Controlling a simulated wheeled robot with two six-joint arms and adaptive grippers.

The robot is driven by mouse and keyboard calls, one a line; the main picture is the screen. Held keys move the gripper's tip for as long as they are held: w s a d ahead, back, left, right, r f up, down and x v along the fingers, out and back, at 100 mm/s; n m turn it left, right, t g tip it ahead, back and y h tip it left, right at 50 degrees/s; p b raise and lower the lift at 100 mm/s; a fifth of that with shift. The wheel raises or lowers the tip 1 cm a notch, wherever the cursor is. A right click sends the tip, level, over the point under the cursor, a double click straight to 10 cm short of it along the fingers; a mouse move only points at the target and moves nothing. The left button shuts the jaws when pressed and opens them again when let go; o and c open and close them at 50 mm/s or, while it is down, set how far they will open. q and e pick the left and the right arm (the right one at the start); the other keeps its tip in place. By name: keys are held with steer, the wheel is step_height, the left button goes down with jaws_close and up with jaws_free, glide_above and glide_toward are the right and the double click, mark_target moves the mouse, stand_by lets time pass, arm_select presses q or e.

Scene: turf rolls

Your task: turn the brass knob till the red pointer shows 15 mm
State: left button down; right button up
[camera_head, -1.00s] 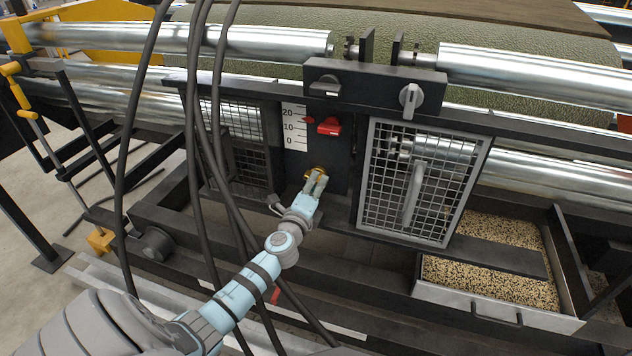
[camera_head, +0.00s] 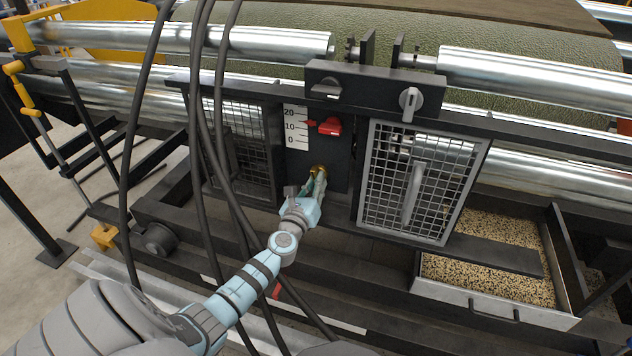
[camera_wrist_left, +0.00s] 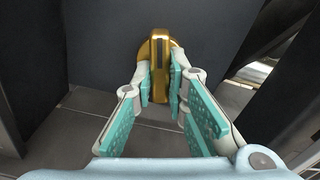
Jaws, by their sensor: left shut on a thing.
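The brass knob (camera_head: 318,168) sits low on the dark panel (camera_head: 335,155). My left gripper (camera_head: 317,180) is shut on it; in the left wrist view the knob's upright brass grip (camera_wrist_left: 159,60) stands between the two teal-padded fingers (camera_wrist_left: 160,84). Part of the knob's round base is hidden behind this grip. The white scale (camera_head: 296,128), marked 0, 10 and 20, is above and left of the knob. The small red pointer (camera_head: 311,123) is at its right edge, a little above the 10 mark and below 20. My right gripper is out of view.
Black cables (camera_head: 215,150) hang across the view. A granule tray (camera_head: 500,310) is at lower right.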

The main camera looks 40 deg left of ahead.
arm_select(q)
steer(key=m, duration=0.3)
steer(key=shift+a+m+p, duration=0.1)
steer(key=shift+m+p, duration=0.2)
stand_by(0.4)
steer(key=c, duration=1.6)
jaws_free()
steer(key=shift+s+f, duration=0.1)
steer(key=shift+s, duration=0.25)
steer(key=v, duration=1.1)
steer(key=shift+d, duration=0.2)
